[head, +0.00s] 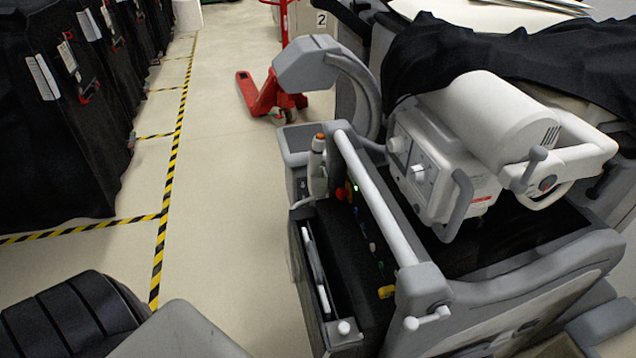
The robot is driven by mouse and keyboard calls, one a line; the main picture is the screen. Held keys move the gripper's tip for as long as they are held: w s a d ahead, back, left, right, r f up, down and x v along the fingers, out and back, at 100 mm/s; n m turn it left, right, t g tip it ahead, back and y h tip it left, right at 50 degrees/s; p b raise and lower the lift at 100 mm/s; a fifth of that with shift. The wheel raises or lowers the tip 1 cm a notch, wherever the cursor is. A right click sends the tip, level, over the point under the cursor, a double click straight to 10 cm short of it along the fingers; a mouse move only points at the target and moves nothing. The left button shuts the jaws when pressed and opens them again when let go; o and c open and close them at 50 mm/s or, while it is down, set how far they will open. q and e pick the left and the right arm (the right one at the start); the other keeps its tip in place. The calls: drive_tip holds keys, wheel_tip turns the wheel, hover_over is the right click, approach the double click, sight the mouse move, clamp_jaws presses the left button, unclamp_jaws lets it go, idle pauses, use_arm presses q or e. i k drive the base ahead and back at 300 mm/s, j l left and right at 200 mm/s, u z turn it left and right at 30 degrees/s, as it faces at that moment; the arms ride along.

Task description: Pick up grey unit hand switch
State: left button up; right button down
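The hand switch (318,168) is a pale grey handheld piece with an orange button on top. Neither of my grippers can be made out in the head view.
A red pallet jack (265,98) stands behind. Covered carts (60,120) line the left. Floor with yellow-black tape (165,215) is clear between.

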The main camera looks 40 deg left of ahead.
sight(319, 141)
drive_tip(key=i+j, duration=0.15)
drive_tip(key=j, duration=0.4)
drive_tip(key=i+j+z, duration=0.1)
drive_tip(key=j, duration=0.45)
drive_tip(key=i+j, duration=0.1)
drive_tip(key=j, duration=0.45)
drive_tip(key=i+j, duration=0.1)
drive_tip(key=j, duration=0.45)
drive_tip(key=i+z, duration=0.05)
